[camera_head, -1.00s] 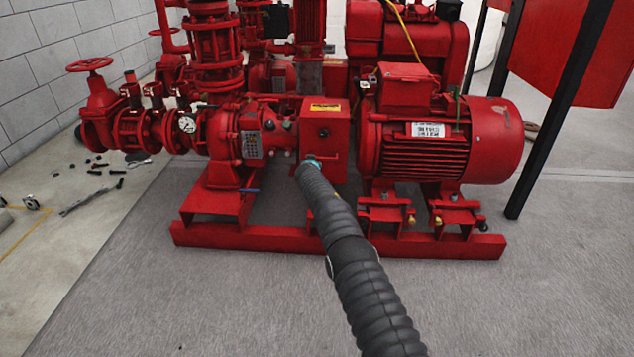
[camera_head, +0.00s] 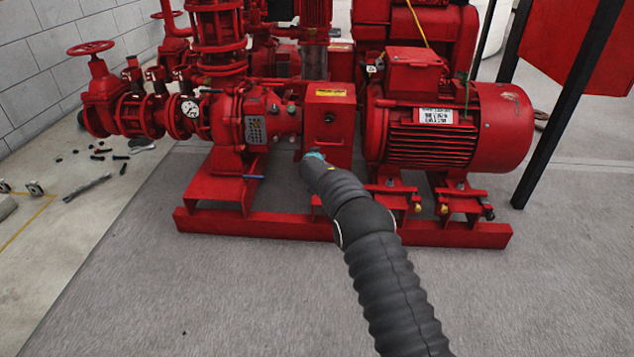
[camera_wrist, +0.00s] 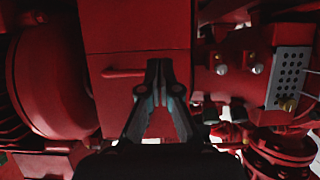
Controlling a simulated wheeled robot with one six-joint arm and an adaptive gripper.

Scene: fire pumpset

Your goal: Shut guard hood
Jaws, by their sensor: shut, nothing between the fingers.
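The guard hood (camera_head: 330,118) is the red box with a yellow label on top, between the pump and the motor. In the wrist view its red front (camera_wrist: 135,35) fills the upper middle, with a thin red handle (camera_wrist: 123,72) left of the fingertips. My gripper (camera_head: 313,156) is at the hood's lower front in the head view, partly hidden by my arm. In the wrist view my gripper (camera_wrist: 160,66) has its fingertips close together, with nothing seen between them, in front of the hood beside the handle. I cannot tell whether they touch it.
The red motor (camera_head: 445,135) stands right of the hood and the pump (camera_head: 240,120) stands left. A red base frame (camera_head: 270,222) runs below them. A black post (camera_head: 570,100) stands at the right. Small parts (camera_head: 105,155) lie on the floor at left. The front floor is clear.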

